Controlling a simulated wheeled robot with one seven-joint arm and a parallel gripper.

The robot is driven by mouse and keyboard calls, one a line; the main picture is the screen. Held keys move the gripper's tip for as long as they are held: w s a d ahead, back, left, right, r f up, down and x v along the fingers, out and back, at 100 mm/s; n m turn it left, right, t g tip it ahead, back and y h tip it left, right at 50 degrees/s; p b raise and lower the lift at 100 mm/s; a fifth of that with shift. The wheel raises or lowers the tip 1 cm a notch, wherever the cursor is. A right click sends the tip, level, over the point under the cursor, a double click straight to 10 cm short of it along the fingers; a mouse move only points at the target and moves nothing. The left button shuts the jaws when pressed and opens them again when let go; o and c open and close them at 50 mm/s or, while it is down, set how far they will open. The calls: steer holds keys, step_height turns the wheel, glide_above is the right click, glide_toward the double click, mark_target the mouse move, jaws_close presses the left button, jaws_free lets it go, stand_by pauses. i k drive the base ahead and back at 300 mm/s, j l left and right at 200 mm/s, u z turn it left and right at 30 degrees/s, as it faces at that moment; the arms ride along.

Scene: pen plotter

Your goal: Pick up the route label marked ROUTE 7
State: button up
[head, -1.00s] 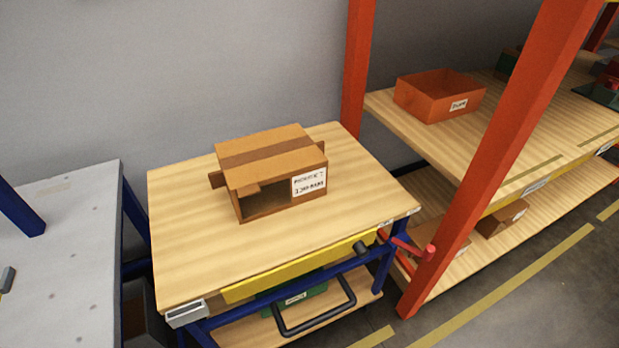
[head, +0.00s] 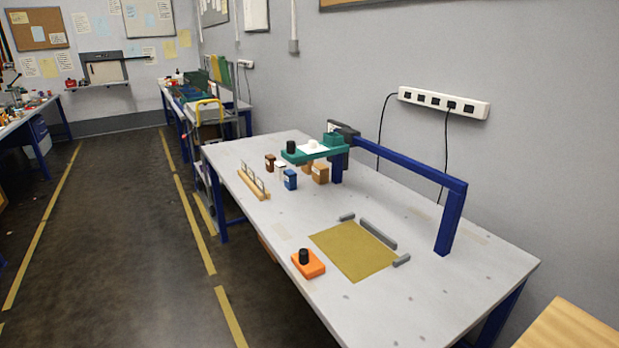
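I cannot make out any label marked ROUTE 7 in the head view. A grey workbench (head: 385,305) carries a blue frame (head: 410,172) with a teal piece (head: 313,151) at its far end. White and black parts sit on the teal piece. An olive mat (head: 352,252) lies on the near half, with grey bars (head: 378,233) around its far side. A wooden rack (head: 253,184) with thin upright pieces stands near the left edge. My gripper is not in view.
An orange block with a black knob (head: 308,263) sits near the bench's front edge. Small brown, white and blue boxes (head: 290,179) stand beside the rack. A power strip (head: 443,103) is on the wall. The floor (head: 115,240) left of the bench is clear.

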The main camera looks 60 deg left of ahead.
mark_target(251, 173)
steer(key=j+u, duration=0.2)
steer(key=u, duration=0.3)
steer(key=j+u, duration=0.25)
steer(key=u, duration=0.2)
steer(key=i+j+u, duration=0.1)
steer(key=j, duration=0.3)
steer(key=i+j+u, duration=0.1)
steer(key=j, duration=0.3)
steer(key=i+j+u, duration=0.1)
steer(key=j, duration=0.25)
steer(key=i+j+u, duration=0.1)
steer(key=i+j, duration=0.2)
steer(key=i+j+u, duration=0.15)
steer(key=j, duration=0.25)
